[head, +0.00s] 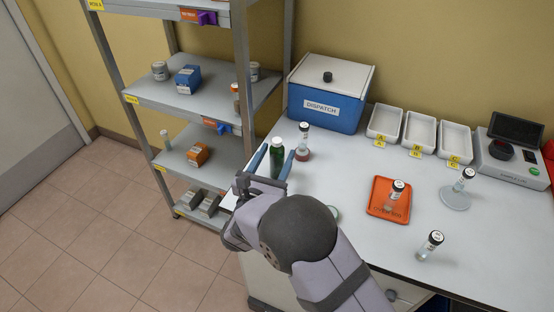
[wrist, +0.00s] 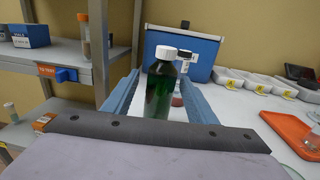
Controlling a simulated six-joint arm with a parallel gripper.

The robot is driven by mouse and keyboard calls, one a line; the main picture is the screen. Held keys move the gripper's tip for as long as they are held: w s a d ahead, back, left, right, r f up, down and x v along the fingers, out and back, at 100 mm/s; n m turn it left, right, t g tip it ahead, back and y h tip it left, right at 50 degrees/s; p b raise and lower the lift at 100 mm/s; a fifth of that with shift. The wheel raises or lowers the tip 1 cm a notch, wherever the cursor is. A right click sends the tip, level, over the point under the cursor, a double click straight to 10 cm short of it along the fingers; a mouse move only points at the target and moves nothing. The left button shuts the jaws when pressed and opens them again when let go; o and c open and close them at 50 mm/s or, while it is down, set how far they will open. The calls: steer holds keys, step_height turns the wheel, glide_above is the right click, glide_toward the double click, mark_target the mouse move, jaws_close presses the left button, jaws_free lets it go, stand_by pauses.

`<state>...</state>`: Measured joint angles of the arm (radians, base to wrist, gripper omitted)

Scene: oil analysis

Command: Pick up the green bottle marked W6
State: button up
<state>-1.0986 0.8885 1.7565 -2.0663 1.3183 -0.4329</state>
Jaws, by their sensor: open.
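A green bottle (head: 277,161) with a white cap stands upright near the left edge of the white table. It also shows in the wrist view (wrist: 159,98), where its lower part is hidden by my gripper's body. No W6 mark can be read on it. My gripper (head: 273,158) is open, with one blue finger on each side of the bottle. In the wrist view the two fingers (wrist: 155,92) flank the bottle, and a gap shows at least on its left side.
A vial with a black-and-white cap (head: 303,142) stands close behind the bottle, to its right. The blue DISPATCH box (head: 325,107) is at the back. White trays (head: 421,135), an orange mat (head: 378,206) and several vials are to the right. A shelf rack (head: 201,98) stands left.

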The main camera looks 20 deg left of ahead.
steer(key=shift+w+a+p, duration=0.1)
steer(key=shift+w+p, duration=0.65)
steer(key=shift+w, duration=1.5)
steer(key=shift+c, duration=0.3)
steer(key=c, duration=1.2)
steer(key=shift+o, duration=0.2)
step_height(320, 180, up, 10)
steer(key=b, duration=0.2)
